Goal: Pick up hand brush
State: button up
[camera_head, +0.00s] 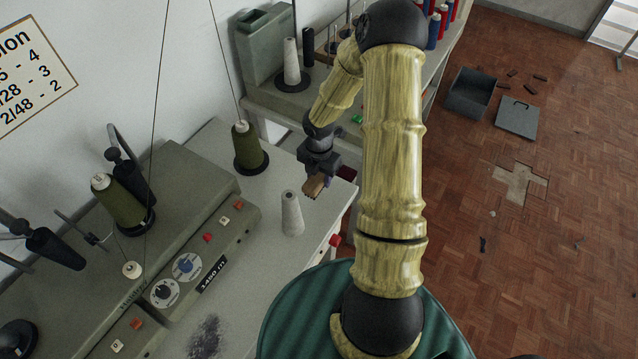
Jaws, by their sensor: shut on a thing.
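My gripper (317,176) is above the right edge of the white worktable (262,262), reaching down from the arm. It is shut on the hand brush (315,187), of which a small brown, wooden-looking part shows below the jaws. The rest of the brush is hidden by the gripper. I cannot tell whether the brush touches the tabletop. A pale grey thread cone (291,214) stands upright on the table just left of and nearer than the gripper.
A green thread cone (247,147) stands behind on the table. The grey machine (180,190) with dials fills the left. A shelf behind holds a grey container (262,45) and spools. Dark lint (207,338) lies on the front tabletop. A box (471,93) sits on the floor.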

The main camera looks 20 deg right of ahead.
aim_at(319, 175)
notch_tip(319, 175, up, 4)
jog(key=shift+r, duration=0.25)
jog(key=o, duration=0.5)
jog(key=shift+c, duration=0.2)
jog(key=c, duration=0.3)
jog(key=w+a+f+m, duration=0.1)
jog(key=w+a+m, duration=0.1)
jog(key=m, duration=0.6)
jog(key=w+a+f+m, duration=0.1)
jog(key=a+m, duration=0.3)
jog(key=m, duration=0.4)
jog(key=w+a+f+m, duration=0.2)
jog(key=a+m, duration=0.1)
jog(key=m, duration=0.5)
jog(key=shift+w+a+f+m, duration=0.3)
jog(key=shift+a+f+m, duration=0.1)
jog(key=shift+c, duration=0.2)
